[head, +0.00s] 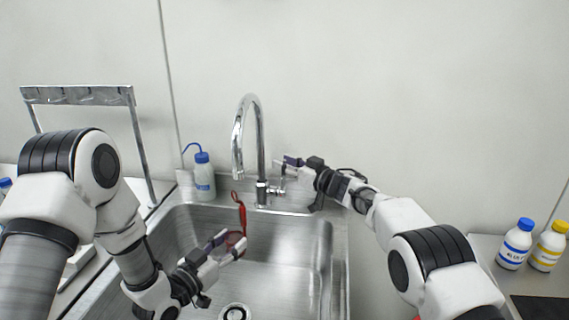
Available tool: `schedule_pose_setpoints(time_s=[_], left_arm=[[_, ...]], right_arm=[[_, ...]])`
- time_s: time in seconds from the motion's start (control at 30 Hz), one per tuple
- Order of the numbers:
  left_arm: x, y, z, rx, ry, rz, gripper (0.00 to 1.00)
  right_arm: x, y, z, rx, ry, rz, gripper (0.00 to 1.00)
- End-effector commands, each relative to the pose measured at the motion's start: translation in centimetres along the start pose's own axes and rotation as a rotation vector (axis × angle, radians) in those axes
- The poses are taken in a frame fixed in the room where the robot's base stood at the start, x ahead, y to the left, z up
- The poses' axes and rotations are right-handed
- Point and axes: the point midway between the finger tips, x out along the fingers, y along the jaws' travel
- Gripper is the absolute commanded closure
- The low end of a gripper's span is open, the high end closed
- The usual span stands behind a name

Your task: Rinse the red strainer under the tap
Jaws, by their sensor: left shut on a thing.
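The red strainer (240,216) is in the sink, below the tap's spout, with its handle pointing up and its round part lower down. My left gripper (232,245) is shut on the strainer near its round part, which the fingers partly hide. The chrome tap (261,140) stands at the sink's back edge, with a curved spout and a side lever (276,190). No water stream shows under the spout. My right gripper (284,168) is beside the tap's lever, just right of the tap's column. Its fingers are too small to tell whether they touch the lever or are open.
The steel sink (300,245) has a drain (234,312) near the front. A blue-capped wash bottle (204,178) stands behind it at the left, by a metal rack (85,95). A blue-banded bottle (515,245) and a yellow-banded bottle (549,246) stand on the right counter.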

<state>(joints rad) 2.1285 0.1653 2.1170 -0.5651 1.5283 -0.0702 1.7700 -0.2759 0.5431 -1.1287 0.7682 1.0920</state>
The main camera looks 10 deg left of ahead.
Motion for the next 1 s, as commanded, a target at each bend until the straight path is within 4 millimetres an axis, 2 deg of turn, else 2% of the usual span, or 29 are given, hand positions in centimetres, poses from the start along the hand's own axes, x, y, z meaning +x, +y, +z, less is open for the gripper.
schedule_pose_setpoints(time_s=[0.37,0.47,0.5,0.77,1.0], left_arm=[[0.0,0.0,0.0,0.0,0.0,0.0,0.84],[0.0,0.0,0.0,0.0,0.0,0.0,0.84],[0.0,0.0,0.0,0.0,0.0,0.0,0.84],[0.0,0.0,0.0,0.0,0.0,0.0,0.84],[0.0,0.0,0.0,0.0,0.0,0.0,0.84]], right_arm=[[0.5,0.0,-0.1,0.0,0.002,0.004,0.64],[0.5,0.0,-0.1,0.0,0.002,0.004,0.96],[0.5,0.0,-0.1,0.0,0.002,0.004,1.0],[0.4,-0.2,0.0,-0.011,0.009,0.0,1.0],[-0.1,-1.0,0.1,-0.098,0.066,-0.002,1.0]])
